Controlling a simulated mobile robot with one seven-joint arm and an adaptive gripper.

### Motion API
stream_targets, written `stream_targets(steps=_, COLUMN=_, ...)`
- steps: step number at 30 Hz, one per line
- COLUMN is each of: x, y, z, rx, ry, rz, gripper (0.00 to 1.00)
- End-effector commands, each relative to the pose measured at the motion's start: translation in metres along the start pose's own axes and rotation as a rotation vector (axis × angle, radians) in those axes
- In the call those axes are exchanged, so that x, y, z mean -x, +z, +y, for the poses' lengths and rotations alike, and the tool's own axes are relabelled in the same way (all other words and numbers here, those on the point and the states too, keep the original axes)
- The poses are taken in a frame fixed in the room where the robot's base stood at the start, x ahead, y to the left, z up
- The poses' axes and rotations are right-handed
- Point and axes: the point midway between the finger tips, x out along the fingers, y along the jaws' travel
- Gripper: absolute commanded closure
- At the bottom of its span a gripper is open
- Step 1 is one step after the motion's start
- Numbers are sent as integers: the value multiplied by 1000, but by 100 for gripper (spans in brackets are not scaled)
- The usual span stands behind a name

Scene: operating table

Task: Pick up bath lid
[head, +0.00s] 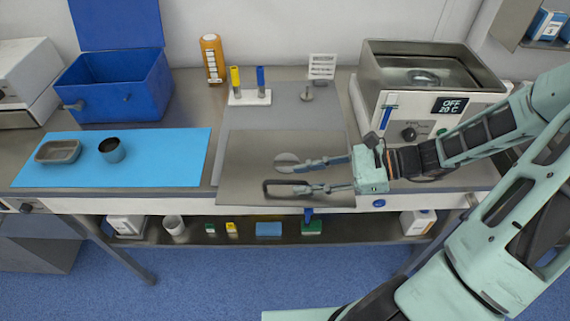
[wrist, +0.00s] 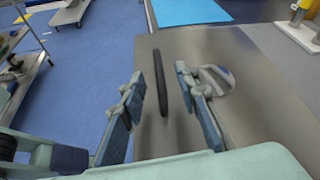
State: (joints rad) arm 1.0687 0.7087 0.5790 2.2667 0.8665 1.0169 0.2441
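The bath lid (head: 245,150) is a flat grey metal plate lying at the front edge of the table, with a dark bar handle (head: 268,188) on it. My gripper (head: 296,175) is open above the plate, reaching in from the right. In the wrist view the lid (wrist: 255,120) fills the right half. Its handle (wrist: 160,82) stands between the two spread fingers of my gripper (wrist: 158,82), with gaps on both sides. A round shiny patch (head: 285,158) shows beside the upper finger; I cannot tell what it is.
The open-topped water bath (head: 480,98), reading OFF 20 C, stands at the back right. A blue box (head: 115,90) and a blue mat (head: 180,155) with a metal dish (head: 58,152) and cup (head: 112,151) are left. A bottle (head: 212,60) and pen stand (head: 250,97) are behind.

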Motion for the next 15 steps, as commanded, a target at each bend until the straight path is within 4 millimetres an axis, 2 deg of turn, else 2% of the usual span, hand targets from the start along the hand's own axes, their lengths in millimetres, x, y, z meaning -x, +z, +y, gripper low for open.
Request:
stream_targets(steps=5, x=-14, y=1, z=1, rx=0, ry=3, rz=-2, gripper=71)
stream_targets(steps=15, x=-59, y=4, z=2, rx=-1, ry=3, rz=-1, gripper=71)
